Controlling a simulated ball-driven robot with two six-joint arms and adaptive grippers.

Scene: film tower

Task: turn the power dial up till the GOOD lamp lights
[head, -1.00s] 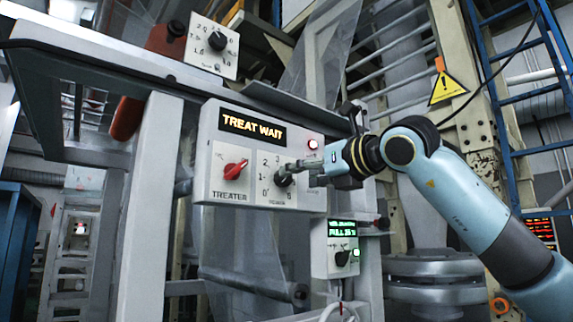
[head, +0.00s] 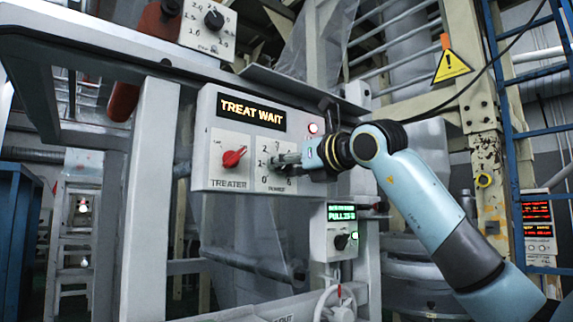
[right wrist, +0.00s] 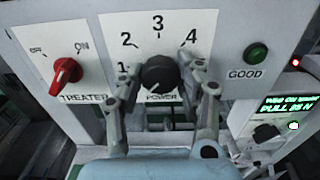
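The black power dial (right wrist: 160,73) sits on a white scale plate with numbers around it; 1, 2, 3 and 4 are readable. My right gripper (right wrist: 161,70) has one finger on each side of the dial, tips against its sides. The GOOD lamp (right wrist: 256,54), right of the dial, is dark green and looks unlit. In the head view the treater box (head: 203,168) shows TREAT WAIT in amber (head: 251,112). There my right gripper (head: 277,161) covers much of the dial. My left gripper is out of view.
The red treater switch (right wrist: 67,72) is left of the dial, turned towards ON. A smaller box (head: 321,243) with a green display and a black knob hangs below right. Another dial plate (head: 210,28) is above left. A blue ladder (head: 508,130) stands at the right.

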